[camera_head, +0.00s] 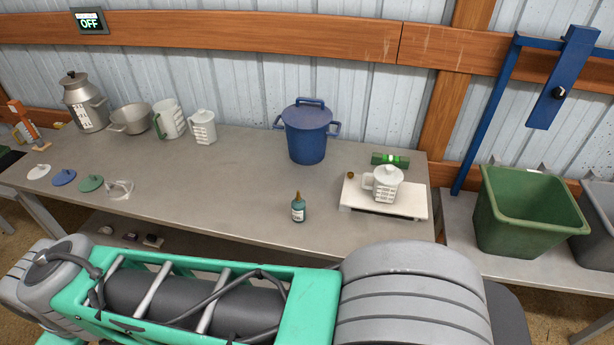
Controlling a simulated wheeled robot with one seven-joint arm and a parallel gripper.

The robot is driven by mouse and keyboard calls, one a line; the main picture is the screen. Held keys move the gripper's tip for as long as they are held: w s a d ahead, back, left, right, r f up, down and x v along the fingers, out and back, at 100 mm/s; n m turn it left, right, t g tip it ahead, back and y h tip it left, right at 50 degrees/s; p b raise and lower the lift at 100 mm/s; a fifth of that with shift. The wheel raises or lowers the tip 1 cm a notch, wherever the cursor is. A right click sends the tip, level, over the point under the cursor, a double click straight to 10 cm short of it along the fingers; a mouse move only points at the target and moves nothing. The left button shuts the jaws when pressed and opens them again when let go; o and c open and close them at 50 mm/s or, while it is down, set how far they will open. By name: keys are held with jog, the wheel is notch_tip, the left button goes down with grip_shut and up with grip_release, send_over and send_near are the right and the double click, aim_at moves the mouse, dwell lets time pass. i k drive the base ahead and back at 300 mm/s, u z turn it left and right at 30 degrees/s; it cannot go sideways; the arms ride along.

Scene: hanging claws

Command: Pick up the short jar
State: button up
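A short white jar (386,187) with a lid, a side handle and dark markings stands upright on a white scale (362,205) near the table's right end. A similar white lidded jar (203,128) stands farther back on the left, beside an open white jug with a green handle (168,120). Which one is called the short jar is not marked; the one on the scale looks squat. My arm crosses the bottom of the view, in front of the table. My gripper is not in view.
A small teal bottle (298,209) stands left of the scale. Several flat lids lie at left. A green bin (525,215) and blue frame (563,80) stand right.

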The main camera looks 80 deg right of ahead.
aim_at(381, 193)
jog(key=u, duration=0.55)
jog(key=k, duration=1.15)
jog(key=z, duration=0.85)
